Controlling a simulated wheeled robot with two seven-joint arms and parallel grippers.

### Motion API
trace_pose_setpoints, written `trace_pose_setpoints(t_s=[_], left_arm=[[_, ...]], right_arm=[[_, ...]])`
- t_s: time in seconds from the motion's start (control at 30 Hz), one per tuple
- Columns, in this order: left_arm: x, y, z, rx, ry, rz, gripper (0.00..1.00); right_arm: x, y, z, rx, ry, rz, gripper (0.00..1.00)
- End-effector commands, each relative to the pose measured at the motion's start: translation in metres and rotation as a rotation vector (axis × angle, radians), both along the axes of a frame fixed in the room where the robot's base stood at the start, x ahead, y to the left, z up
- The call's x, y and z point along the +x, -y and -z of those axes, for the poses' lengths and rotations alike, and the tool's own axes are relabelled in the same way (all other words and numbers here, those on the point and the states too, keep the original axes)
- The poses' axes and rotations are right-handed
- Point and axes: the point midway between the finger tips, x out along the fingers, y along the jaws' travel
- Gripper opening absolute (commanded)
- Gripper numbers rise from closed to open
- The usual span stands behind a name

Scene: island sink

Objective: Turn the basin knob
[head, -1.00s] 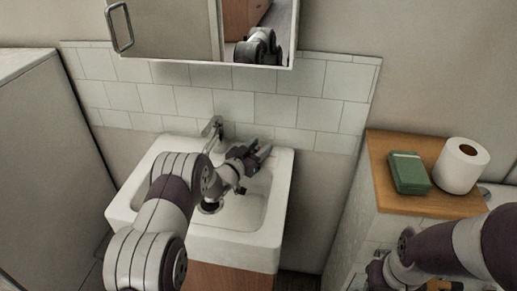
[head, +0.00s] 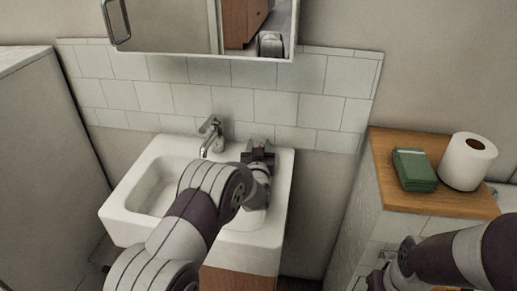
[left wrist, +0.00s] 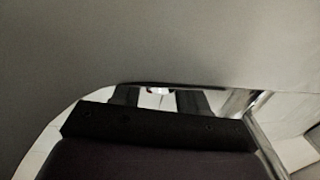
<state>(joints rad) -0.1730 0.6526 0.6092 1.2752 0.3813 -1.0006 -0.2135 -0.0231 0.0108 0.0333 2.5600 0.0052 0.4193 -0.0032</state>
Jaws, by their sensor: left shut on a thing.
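The basin faucet (head: 211,137) stands at the back of the white sink (head: 125,214) in the head view, with its lever knob (head: 210,122) on top. My left gripper (head: 258,146) is over the sink's back right corner, to the right of the faucet and visibly apart from it. Its dark fingers (left wrist: 157,98) show in the left wrist view with a gap between them and something pale there. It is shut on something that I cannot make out. My right arm is at the lower right, its hand (head: 376,280) partly cut off.
A mirror cabinet (head: 165,25) hangs above the tiled wall. A wooden-topped cabinet (head: 445,203) at the right bears a green stack (head: 414,169) and a toilet roll (head: 467,161). A tall grey unit (head: 45,160) stands at the left. The basin's left half is clear.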

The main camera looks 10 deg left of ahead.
Motion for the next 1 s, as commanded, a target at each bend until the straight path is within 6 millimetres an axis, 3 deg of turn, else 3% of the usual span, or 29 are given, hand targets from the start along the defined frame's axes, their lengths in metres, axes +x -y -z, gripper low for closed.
trace_pose_setpoints(t_s=[0.43, 0.47, 0.5, 0.83, 1.0], left_arm=[[0.0, 0.0, 0.002, 0.0, -0.004, -0.009, 0.13], [0.0, 0.0, 0.002, 0.0, -0.004, -0.009, 0.53], [0.0, 0.0, 0.002, -0.001, -0.004, -0.009, 0.64], [0.0, 0.0, 0.0, 0.0, -0.001, 0.004, 0.64], [0.0, -0.003, -0.004, 0.002, -0.002, 0.123, 0.64]], right_arm=[[0.0, 0.0, 0.001, 0.0, 0.0, 0.0, 0.43], [0.0, 0.0, 0.001, 0.0, 0.0, 0.0, 0.43], [0.0, 0.0, 0.001, 0.0, 0.0, 0.0, 0.43], [0.0, 0.0, -0.001, 0.0, 0.0, 0.0, 0.43], [0.0, 0.0, -0.014, 0.0, 0.0, 0.0, 0.43]])
